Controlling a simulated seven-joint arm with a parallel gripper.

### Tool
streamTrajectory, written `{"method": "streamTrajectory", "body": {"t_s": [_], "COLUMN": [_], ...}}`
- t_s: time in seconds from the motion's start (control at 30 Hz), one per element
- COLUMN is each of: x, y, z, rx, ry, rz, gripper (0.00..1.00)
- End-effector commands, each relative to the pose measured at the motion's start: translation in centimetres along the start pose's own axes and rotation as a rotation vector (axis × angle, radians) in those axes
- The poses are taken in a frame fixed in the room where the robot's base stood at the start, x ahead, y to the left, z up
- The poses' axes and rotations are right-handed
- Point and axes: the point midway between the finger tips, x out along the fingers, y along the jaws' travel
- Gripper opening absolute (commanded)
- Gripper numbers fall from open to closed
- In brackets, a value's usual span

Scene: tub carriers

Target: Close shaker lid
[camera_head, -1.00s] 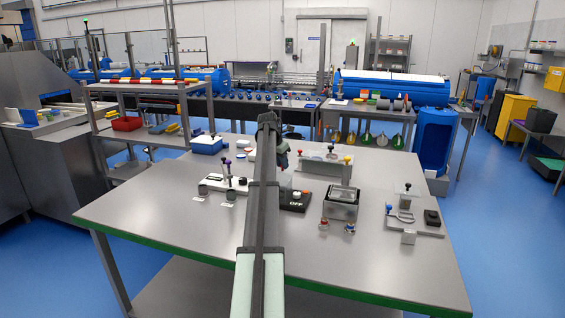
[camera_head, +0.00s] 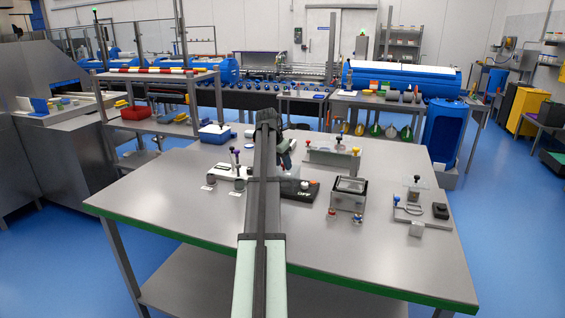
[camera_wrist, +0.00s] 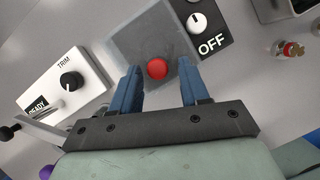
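In the wrist view a dark grey square plate (camera_wrist: 145,40) with a round red knob (camera_wrist: 157,69) adjoins a black panel marked OFF (camera_wrist: 211,40), which has a white dial (camera_wrist: 197,22). The plate looks like the shaker's lid, but whether it stands open or shut cannot be told. My gripper (camera_wrist: 158,66) is open, with one blue finger on each side of the knob in the picture. Touch is not visible. In the head view the OFF panel (camera_head: 304,193) is right of my arm, which hides most of the shaker. My gripper (camera_head: 284,152) shows just above it.
A white TRIM box (camera_wrist: 64,80) stands left of the plate. A clear-topped metal box (camera_head: 348,195) and a plate-mounted fixture (camera_head: 418,213) stand to the right. A rack with coloured knobs (camera_head: 333,153) is behind. The table's front (camera_head: 190,215) is clear.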

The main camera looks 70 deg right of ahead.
Motion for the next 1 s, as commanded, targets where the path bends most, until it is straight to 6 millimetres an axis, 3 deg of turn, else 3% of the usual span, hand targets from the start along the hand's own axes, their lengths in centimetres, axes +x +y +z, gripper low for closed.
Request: {"method": "streamTrajectory", "body": {"t_s": [0.3,0.47,1.0], "x": [-0.1,-1.4,-11.2], "y": [0.1,0.1,0.1], "z": [0.1,0.1,0.1], "rx": [0.0,0.0,0.0], "ry": [-0.002,-0.002,-0.003], "rz": [0.001,0.001,0.002], "gripper": [0.49,0.49,0.49]}}
